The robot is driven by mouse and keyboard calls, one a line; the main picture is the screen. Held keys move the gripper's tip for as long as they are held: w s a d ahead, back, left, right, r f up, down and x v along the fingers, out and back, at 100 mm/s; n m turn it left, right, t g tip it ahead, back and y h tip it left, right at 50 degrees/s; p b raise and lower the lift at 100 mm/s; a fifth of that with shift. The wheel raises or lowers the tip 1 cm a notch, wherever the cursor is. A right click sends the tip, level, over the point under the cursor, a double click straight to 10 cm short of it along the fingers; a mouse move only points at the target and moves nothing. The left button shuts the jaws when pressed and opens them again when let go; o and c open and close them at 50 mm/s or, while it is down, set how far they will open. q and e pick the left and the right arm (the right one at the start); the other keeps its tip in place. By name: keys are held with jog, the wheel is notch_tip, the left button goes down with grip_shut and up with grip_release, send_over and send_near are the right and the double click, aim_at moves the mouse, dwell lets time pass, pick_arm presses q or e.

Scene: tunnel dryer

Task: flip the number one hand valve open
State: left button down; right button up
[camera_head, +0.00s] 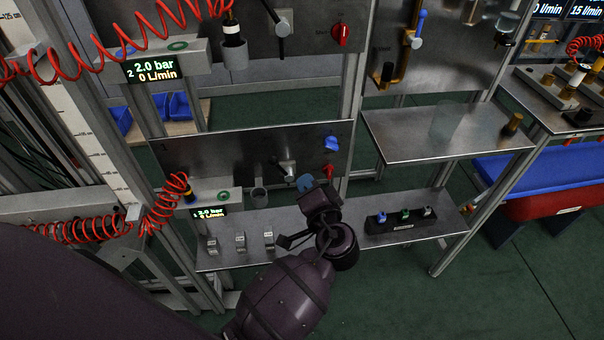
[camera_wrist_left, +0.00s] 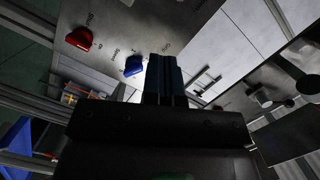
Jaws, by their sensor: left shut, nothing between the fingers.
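The lower panel (camera_head: 240,150) stands behind a display (camera_head: 209,212) that reads 1. A pale hand valve (camera_head: 287,168) with a dark lever is fixed low on this panel, just left of my left gripper. Its exact lever angle is too small to tell. My left gripper (camera_head: 305,183) is close in front of the panel, to the right of the valve, with blue fingertips; whether it touches is unclear. In the left wrist view its fingers (camera_wrist_left: 163,76) are shut together and empty. My right gripper is not in view.
A blue knob (camera_head: 330,143) sits right of the valve; it also shows in the left wrist view (camera_wrist_left: 133,66), near a red knob (camera_wrist_left: 80,38). A metal shelf (camera_head: 225,255) lies below, with several small items. A red coiled hose (camera_head: 160,210) hangs at the left.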

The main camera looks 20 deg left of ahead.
pick_arm(q)
jog(key=v, duration=0.5)
jog(key=shift+s+d+r, duration=0.1)
jog(key=shift+d, duration=0.05)
notch_tip(320, 180, down, 7)
jog(key=d+m+t+h, duration=0.1)
jog(key=d+h, duration=0.1)
jog(key=h, duration=0.9)
jog(key=s+a+f+n+g, duration=0.1)
jog(key=s+a+f, duration=0.3)
jog(key=s, duration=0.5)
jog(key=s+a+f+n+g, duration=0.1)
jog(key=s+a+f+n, duration=0.2)
jog(key=s+a, duration=0.6)
jog(key=shift+a+f+h, duration=0.35)
jog(key=shift+f+h, duration=0.05)
jog(key=shift+f, duration=0.25)
